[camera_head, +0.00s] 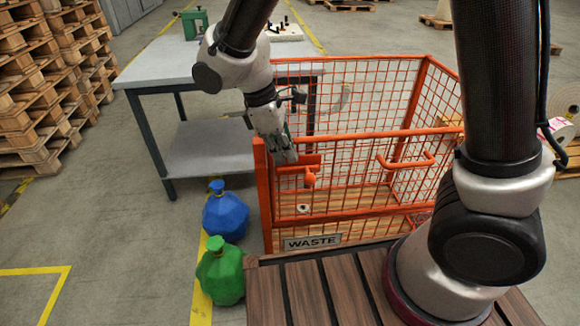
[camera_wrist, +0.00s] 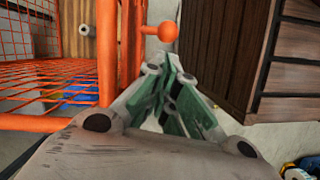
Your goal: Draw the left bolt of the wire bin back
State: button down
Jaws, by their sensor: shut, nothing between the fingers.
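The orange wire bin (camera_head: 265,205) stands in front of me, with a WASTE plate on its lower front. Its left bolt (camera_head: 310,181) shows as an orange bar with a round knob near the bin's front left corner. In the wrist view the bolt's knob (camera_wrist: 165,32) sticks out just beyond my fingertips. My gripper (camera_head: 291,157) is at the bin's left front, just above and beside the bolt. In the wrist view my gripper (camera_wrist: 168,72) has its green-padded fingers together and empty. I cannot tell whether the fingertips touch the bolt.
A grey table (camera_head: 185,70) stands behind left of the bin, with a green device (camera_head: 195,24) on it. A blue bag (camera_head: 225,214) and a green bag (camera_head: 220,275) lie left of the bin. Pallet stacks (camera_head: 45,90) stand far left. Brown slats (camera_head: 310,290) lie in front.

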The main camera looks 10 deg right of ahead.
jog(key=v, duration=0.6)
jog(key=shift+r, duration=0.2)
jog(key=shift+a, duration=0.1)
jog(key=s+d+r+m+t+y, duration=0.1)
jog(key=s+d+r+m, duration=0.2)
jog(key=d, duration=0.7)
jog(key=s+d+r+m+t+y, duration=0.1)
jog(key=s+d+r+m+t, duration=0.1)
jog(key=s+d+r+m, duration=0.2)
jog(key=s+d+r+m+t+y, duration=0.1)
jog(key=s+d+r+m, duration=0.3)
jog(key=d, duration=1.3)
jog(key=m+t, duration=0.1)
jog(key=m, duration=0.3)
jog(key=shift+s, duration=0.2)
jog(key=shift+r, duration=0.15)
